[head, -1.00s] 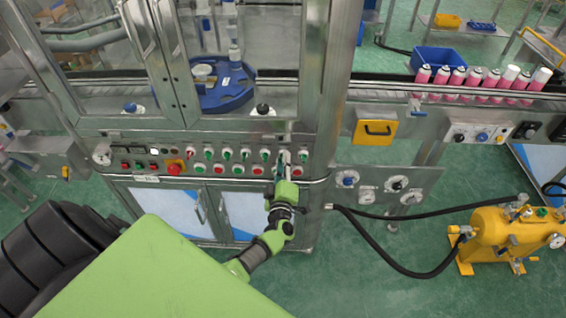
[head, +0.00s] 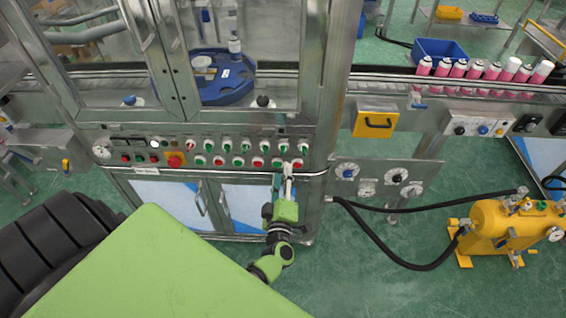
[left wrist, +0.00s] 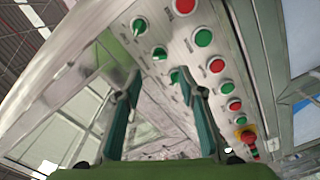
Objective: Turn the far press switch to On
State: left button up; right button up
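The control panel (head: 215,150) runs along the front of the press cabinet. Its upper row holds several small rotary switches, and the one at the right end (head: 303,147) is green. Below are round red and green buttons. The labels are too small to read, and I cannot tell which switch is the far press one. My left gripper (head: 288,172) is in front of and just below the right end of the panel. In the left wrist view its two fingers (left wrist: 158,112) are apart with nothing between them, and green switches (left wrist: 139,27) show beyond them. My right gripper is not in view.
A steel rail runs along the cabinet just under the panel, near my left gripper. A red emergency button (head: 174,160) sits at the panel's left. A yellow tank (head: 500,230) with a black hose (head: 385,255) stands at right. Pink cans (head: 480,75) line the conveyor.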

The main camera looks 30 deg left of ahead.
pick_arm(q)
jog(key=shift+v, duration=1.75)
jog(key=shift+w, duration=0.1)
